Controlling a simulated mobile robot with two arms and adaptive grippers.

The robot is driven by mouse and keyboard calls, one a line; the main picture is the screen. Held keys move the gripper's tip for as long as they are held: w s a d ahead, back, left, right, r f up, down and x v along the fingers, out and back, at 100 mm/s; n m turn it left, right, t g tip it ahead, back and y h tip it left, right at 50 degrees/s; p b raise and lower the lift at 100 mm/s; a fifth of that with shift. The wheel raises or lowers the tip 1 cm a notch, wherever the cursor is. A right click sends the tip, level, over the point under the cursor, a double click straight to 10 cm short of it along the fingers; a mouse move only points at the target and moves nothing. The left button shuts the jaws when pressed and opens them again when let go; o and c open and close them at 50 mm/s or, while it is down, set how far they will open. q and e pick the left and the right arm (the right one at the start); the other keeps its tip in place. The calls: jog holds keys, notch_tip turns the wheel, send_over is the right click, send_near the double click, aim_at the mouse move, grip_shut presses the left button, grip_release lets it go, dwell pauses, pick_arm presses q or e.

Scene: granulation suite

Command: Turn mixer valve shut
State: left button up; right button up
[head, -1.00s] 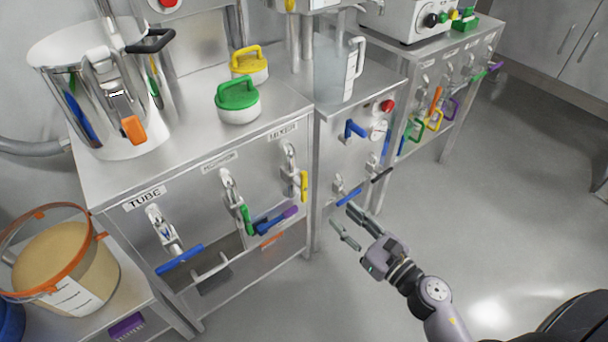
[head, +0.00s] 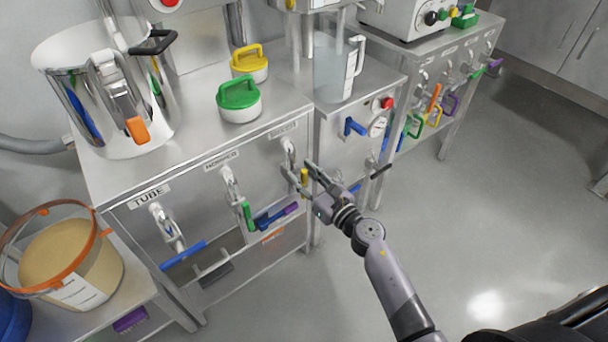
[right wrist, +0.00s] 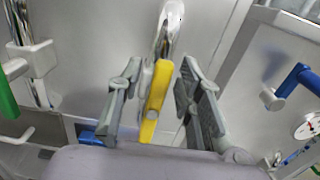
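The mixer valve has a yellow handle (head: 304,177) hanging down from a metal body (head: 289,155) on the front panel, below a label at the right end of the left bench. My right gripper (head: 307,176) is at this handle. In the right wrist view, the yellow handle (right wrist: 155,100) stands nearly upright between the two grey fingers (right wrist: 158,95). The fingers are open, with a gap on each side of the handle. My left gripper is not in view.
The green-handled valve (head: 248,214) and the blue-handled TUBE valve (head: 184,255) are to the left on the same panel. A blue handle (head: 355,127) and gauge (head: 377,127) are on the neighbouring panel. Open floor (head: 480,210) lies to the right.

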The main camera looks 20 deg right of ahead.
grip_shut()
dwell(0.4)
